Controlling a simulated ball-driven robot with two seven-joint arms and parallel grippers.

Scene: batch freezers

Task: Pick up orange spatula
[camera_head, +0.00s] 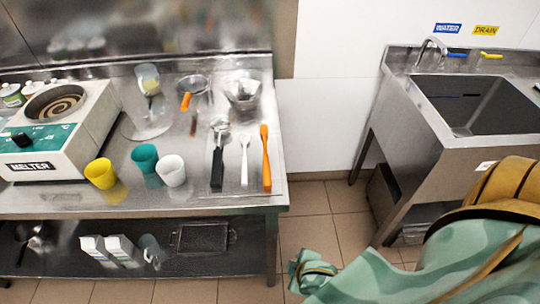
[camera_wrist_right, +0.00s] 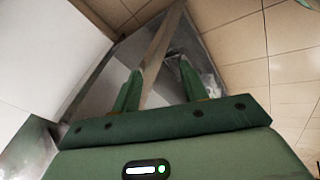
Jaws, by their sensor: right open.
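The orange spatula (camera_head: 266,160) lies on the steel counter (camera_head: 225,195) near its right edge, its handle toward the front. A white spatula (camera_head: 244,160) and a black-handled scoop (camera_head: 218,155) lie beside it on the left. My right gripper shows in the wrist view (camera_wrist_right: 162,76), its two green fingers apart with nothing between them. In the head view my right arm comes in from the lower right, to the right of the counter and apart from the spatula. My left gripper is not in view.
Yellow (camera_head: 101,173), teal (camera_head: 145,158) and white (camera_head: 171,170) cups stand left of the utensils. A melter (camera_head: 60,130) is at the far left. A strainer with an orange handle (camera_head: 186,101) lies behind. A steel sink (camera_head: 480,105) stands right, across a floor gap.

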